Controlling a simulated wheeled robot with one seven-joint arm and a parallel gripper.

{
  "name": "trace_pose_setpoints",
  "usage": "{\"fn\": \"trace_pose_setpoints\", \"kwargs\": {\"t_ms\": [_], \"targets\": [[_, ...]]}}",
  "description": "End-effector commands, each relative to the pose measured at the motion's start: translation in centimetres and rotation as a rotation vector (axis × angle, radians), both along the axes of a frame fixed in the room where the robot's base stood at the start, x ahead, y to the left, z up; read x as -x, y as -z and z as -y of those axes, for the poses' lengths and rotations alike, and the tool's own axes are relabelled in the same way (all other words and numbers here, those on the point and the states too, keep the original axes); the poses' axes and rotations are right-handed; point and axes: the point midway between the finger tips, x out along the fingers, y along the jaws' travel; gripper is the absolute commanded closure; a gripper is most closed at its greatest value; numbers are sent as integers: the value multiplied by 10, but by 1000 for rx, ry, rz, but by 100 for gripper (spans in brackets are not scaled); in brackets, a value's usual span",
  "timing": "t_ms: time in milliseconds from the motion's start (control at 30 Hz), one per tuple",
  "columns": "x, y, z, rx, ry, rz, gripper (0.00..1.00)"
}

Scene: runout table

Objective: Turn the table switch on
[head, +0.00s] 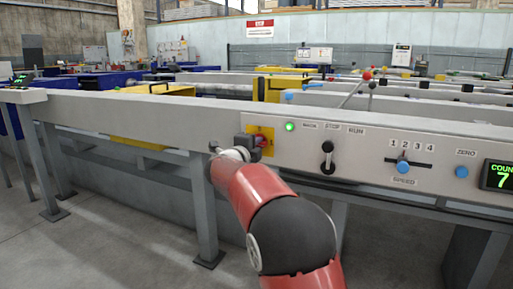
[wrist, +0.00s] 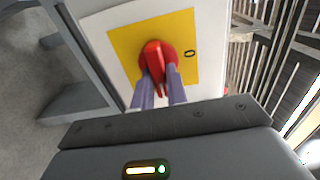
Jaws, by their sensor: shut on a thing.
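The table switch is a red rotary knob (head: 262,142) on a yellow plate (head: 267,131), at the left end of the grey control panel. In the wrist view the red knob (wrist: 158,55) sits in the middle of the yellow plate (wrist: 125,45), its grip ridge pointing toward the bottom of the picture. A "0" mark is to the right of the knob there. My gripper (wrist: 161,84) is shut on the knob, one finger on each side of its ridge. In the head view my gripper (head: 247,146) partly hides the knob and plate. A green lamp (head: 290,126) beside the plate is lit.
The panel (head: 320,165) also carries a black lever (head: 327,157), a blue speed slider (head: 403,167), a blue zero button (head: 461,172) and a counter (head: 499,176) reading 7. Table legs (head: 204,210) stand below. The floor in front looks clear.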

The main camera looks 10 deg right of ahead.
Motion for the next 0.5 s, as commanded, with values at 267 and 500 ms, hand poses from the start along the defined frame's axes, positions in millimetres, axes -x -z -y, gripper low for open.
{"fn": "trace_pose_setpoints", "kwargs": {"t_ms": [267,500], "targets": [[0,1,0,-6,1,2,100],[0,1,0,-5,1,1,66]]}}
